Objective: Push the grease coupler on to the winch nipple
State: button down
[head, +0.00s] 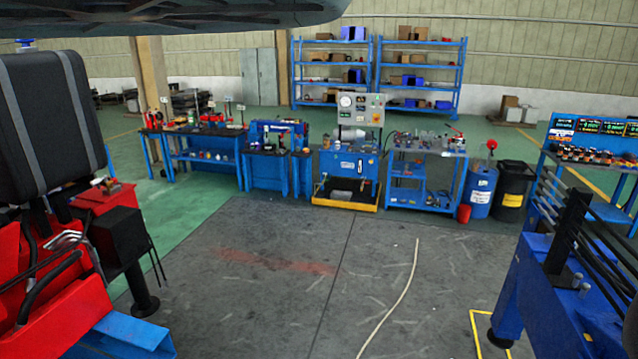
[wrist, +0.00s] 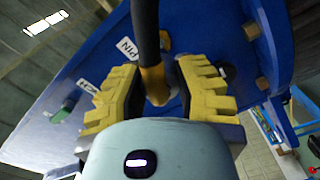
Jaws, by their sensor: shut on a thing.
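In the wrist view my gripper (wrist: 158,74), with yellow ridged fingers, is shut on the grease coupler (wrist: 154,86). The coupler is a yellow piece on the end of a thick black hose (wrist: 146,32) that runs up out of the picture. Beyond the fingers is a blue plate (wrist: 195,22) with several small fittings. A label reading PIN (wrist: 127,48) is beside one fitting, partly hidden by the hose. Another label (wrist: 88,86), partly readable, is near a green fitting (wrist: 61,110) at left. Which fitting is the winch nipple I cannot tell. The coupler's far end is unclear.
More fittings sit on the plate at right, one near its edge (wrist: 251,31). In the head view, red machinery (head: 60,300) stands at left and a blue frame (head: 545,285) at right. Workbenches line the back.

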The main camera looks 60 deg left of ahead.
jog(key=s+a+r+p, duration=0.2)
jog(key=a+r+p, duration=0.1)
jog(key=r+p, duration=0.9)
jog(key=b+x, duration=0.3)
jog(key=shift+w+d+f, duration=0.25)
jog(key=shift+d+f, duration=0.05)
jog(key=shift+d, duration=0.05)
jog(key=shift+x, duration=0.9)
jog(key=shift+s+r+b, duration=0.1)
jog(key=shift+s+b, duration=0.05)
jog(key=shift+b, duration=0.25)
jog(key=shift+b+x, duration=0.35)
jog(key=shift+x, duration=0.7)
jog(key=c, duration=0.7)
grip_release()
jog(key=shift+a, duration=0.1)
